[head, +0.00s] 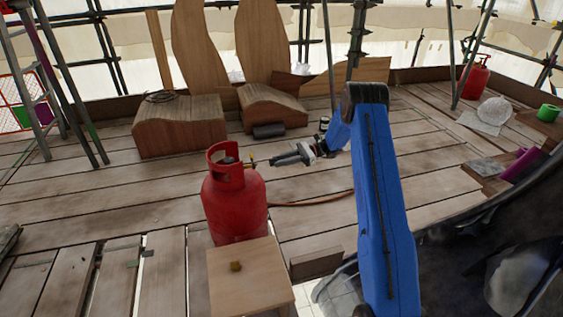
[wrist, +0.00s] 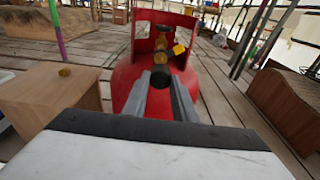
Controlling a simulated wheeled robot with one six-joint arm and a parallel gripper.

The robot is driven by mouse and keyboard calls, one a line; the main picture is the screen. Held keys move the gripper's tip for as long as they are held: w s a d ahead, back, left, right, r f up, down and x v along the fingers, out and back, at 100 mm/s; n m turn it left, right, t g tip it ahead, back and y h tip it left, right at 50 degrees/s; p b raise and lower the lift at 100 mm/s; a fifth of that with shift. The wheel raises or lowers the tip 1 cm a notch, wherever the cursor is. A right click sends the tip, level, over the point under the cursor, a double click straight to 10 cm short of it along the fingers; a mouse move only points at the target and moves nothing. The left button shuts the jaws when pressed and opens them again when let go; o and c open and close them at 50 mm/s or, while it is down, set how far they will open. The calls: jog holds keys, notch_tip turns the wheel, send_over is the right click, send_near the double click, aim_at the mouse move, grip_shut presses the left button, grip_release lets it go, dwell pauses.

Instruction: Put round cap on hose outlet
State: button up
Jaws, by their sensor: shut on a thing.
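My gripper (head: 272,161) is level with the top of the red gas cylinder (head: 235,205), just to its right. In the wrist view my gripper (wrist: 163,82) points at the cylinder's collar opening. The jaws are shut on a small dark round piece (wrist: 160,77); I cannot tell if it is the round cap. Beyond the fingertips is the brass valve (wrist: 161,45) inside the collar, with a yellow tag (wrist: 179,50). Contact with the valve cannot be told; the fingers partly hide the outlet. A small brass piece (head: 236,266) sits on the wooden box (head: 270,290).
A reddish hose (head: 310,201) lies on the plank floor behind the cylinder. Wooden forms (head: 180,126) stand at the back. A second red cylinder (head: 477,78) is at the far right. Open floor lies right of the near cylinder.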

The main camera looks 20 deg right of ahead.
aim_at(273, 161)
jog(key=shift+a, duration=2.75)
jog(key=shift+a, duration=0.6)
jog(key=o, duration=1.1)
jog(key=shift+d, duration=0.1)
jog(key=d, duration=0.5)
jog(key=d+r, duration=0.1)
jog(key=d, duration=0.5)
jog(key=d+r, duration=0.1)
jog(key=d, duration=0.5)
jog(key=shift+d, duration=0.1)
jog(key=shift+r, duration=0.1)
